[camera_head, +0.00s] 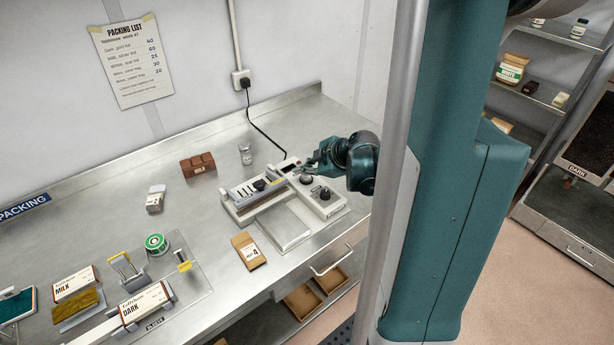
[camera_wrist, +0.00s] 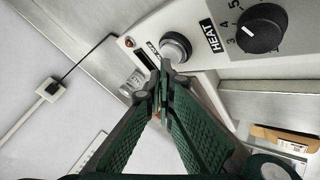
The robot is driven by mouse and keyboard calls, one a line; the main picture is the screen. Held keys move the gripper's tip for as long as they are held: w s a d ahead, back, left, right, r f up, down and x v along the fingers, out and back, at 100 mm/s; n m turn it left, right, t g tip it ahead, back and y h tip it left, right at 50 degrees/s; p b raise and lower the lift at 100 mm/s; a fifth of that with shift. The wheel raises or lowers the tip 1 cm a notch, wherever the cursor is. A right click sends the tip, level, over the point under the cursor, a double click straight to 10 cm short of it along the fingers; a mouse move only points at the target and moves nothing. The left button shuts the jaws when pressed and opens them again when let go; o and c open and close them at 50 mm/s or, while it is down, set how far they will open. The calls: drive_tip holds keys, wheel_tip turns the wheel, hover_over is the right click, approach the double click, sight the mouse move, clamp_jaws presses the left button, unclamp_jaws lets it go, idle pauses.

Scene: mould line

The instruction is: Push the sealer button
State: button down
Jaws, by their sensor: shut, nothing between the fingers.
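In the head view, my gripper (camera_head: 311,166) hangs over the back end of the panel.
A small orange light (camera_wrist: 129,42) sits on the panel, left of the button. A black cord runs from the sealer to a wall outlet (camera_head: 241,79). A brown paper packet (camera_head: 248,251) lies in front, and a chocolate-brown block (camera_head: 198,165) lies left.

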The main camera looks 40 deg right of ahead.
sight(304, 178)
drive_tip(key=shift+f, duration=0.25)
drive_tip(key=shift+f+b, duration=0.25)
drive_tip(key=shift+b, duration=0.3)
drive_tip(key=shift+r, duration=0.5)
idle(0.5)
drive_tip(key=shift+r+p, duration=2)
drive_tip(key=shift+r, duration=1)
drive_tip(key=shift+a, duration=0.1)
